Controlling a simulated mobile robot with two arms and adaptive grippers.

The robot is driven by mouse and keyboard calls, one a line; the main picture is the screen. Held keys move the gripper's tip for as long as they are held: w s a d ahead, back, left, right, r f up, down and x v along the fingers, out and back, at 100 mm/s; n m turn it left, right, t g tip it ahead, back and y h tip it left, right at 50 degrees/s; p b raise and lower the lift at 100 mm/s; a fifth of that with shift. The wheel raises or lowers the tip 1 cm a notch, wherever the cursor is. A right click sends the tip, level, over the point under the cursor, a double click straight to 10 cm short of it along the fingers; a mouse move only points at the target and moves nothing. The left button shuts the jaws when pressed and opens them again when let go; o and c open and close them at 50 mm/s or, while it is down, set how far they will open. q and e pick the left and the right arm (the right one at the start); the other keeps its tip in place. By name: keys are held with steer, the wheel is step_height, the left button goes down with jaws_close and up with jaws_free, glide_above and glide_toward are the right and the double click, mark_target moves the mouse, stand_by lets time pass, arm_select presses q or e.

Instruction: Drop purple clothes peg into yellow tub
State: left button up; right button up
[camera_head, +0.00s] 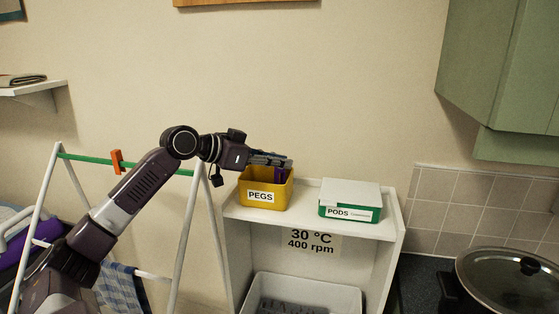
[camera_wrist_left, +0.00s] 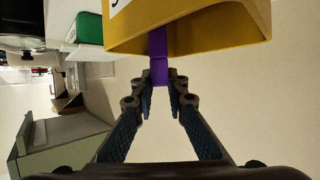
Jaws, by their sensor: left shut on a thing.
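The yellow tub (camera_head: 246,188), labelled PEGS, stands on top of the white shelf unit (camera_head: 310,219). My left gripper (camera_head: 287,162) is over the tub's opening, shut on the purple clothes peg (camera_head: 279,174). The peg hangs down from the fingertips, with its lower part at or inside the tub's mouth in the head view. In the left wrist view the peg (camera_wrist_left: 159,70) sticks out from between the fingertips (camera_wrist_left: 160,93), and the tub (camera_wrist_left: 215,30) is just beyond it, partly covering the peg's far end. The tub's inside is mostly hidden. My right gripper is in neither view.
A white and green PODS box (camera_head: 350,201) stands right of the tub. An orange peg (camera_head: 117,161) sits on the drying rack's green rail (camera_head: 85,158) at left. A green cupboard (camera_head: 500,70) and a lidded pan (camera_head: 510,280) are at right.

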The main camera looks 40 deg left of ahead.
arm_select(q)
steer(key=shift+f, duration=0.6)
steer(key=o, duration=0.7)
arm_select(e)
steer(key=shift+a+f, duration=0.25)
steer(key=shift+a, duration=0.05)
arm_select(q)
steer(key=shift+o, duration=0.2)
steer(key=shift+r, duration=0.1)
steer(key=shift+r, duration=0.65)
steer(key=shift+s+a+b, duration=0.1)
steer(key=shift+s+b, duration=0.25)
steer(key=shift+s, duration=0.05)
steer(key=b+v, duration=0.3)
steer(key=v, duration=0.8)
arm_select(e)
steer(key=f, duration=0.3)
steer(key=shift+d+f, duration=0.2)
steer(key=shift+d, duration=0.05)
arm_select(q)
steer(key=shift+r, duration=0.1)
